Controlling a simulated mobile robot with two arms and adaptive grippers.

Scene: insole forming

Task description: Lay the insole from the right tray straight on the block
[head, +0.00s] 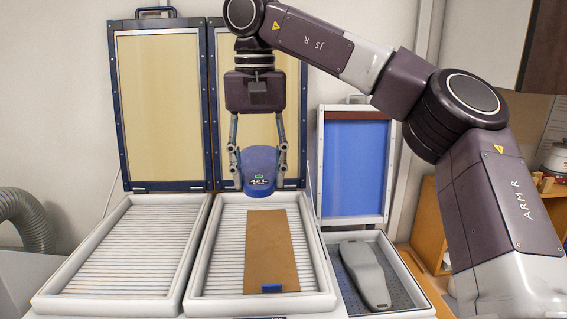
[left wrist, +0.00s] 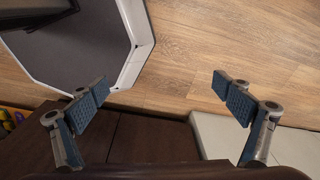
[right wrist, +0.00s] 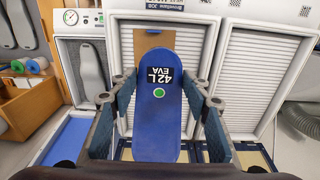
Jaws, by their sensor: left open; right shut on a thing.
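My right gripper (head: 259,180) is shut on the blue insole (head: 259,160) and holds it above the back of the right tray (head: 322,268). In the right wrist view the insole (right wrist: 158,120) reads "42L EVA" beside a green dot, with its rounded end away from the gripper. The block (head: 364,272), a grey foot-shaped form, lies in the box at the right, apart from the insole; its top looks bare. It also shows in the right wrist view (right wrist: 91,70). My left gripper (left wrist: 162,95) is open and empty above the floor.
A brown board (head: 271,248) with a blue tab lies in the right tray. The left tray (head: 70,280) is empty. Raised lids stand behind the trays, and a blue-faced lid (head: 355,165) stands behind the block's box. Wooden shelving (head: 430,240) stands at the right.

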